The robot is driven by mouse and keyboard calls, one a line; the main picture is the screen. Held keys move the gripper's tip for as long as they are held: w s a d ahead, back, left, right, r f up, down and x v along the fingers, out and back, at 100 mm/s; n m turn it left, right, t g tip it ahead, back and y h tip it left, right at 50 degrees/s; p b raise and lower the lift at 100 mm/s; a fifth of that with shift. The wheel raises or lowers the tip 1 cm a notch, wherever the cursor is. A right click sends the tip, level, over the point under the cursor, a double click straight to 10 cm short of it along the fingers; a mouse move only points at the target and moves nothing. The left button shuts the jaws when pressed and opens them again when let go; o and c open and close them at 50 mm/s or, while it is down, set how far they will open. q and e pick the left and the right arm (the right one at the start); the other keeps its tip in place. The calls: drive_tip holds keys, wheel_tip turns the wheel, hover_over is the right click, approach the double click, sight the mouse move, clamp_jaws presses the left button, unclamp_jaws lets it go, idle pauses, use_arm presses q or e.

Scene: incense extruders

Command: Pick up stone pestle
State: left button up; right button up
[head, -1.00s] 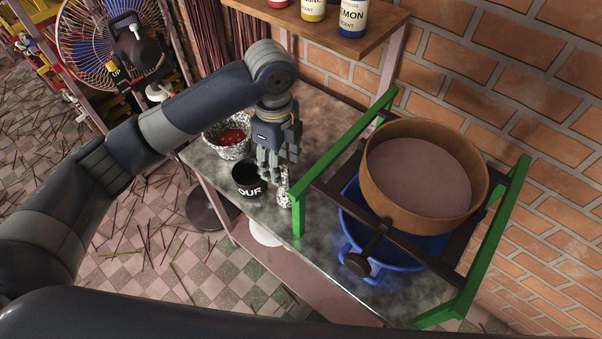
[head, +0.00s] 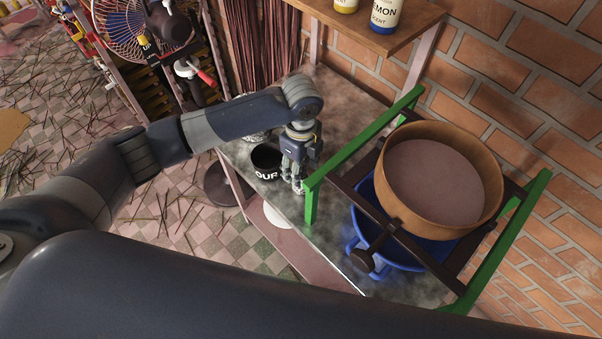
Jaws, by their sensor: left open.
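My left gripper (head: 297,178) points down over the grey metal table (head: 345,120), just left of the green frame. It is open, with its fingers low over a small pale speckled piece that looks like the stone pestle (head: 299,189). The fingers hide most of that piece, and I cannot tell whether they touch it. A speckled stone bowl (head: 256,136), likely the mortar, is mostly hidden behind my left forearm. My right gripper is not in view.
A black cup with white letters (head: 267,162) stands close left of the gripper. To the right, a green frame (head: 311,205) bears a round wooden sieve (head: 408,205) over a blue tub (head: 384,254). A shelf with bottles (head: 386,14) is above. A fan (head: 128,25) stands at the back left.

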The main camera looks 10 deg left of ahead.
use_arm(q)
drive_tip(key=shift+f, duration=0.55)
clamp_jaws()
drive_tip(key=shift+r, duration=0.1)
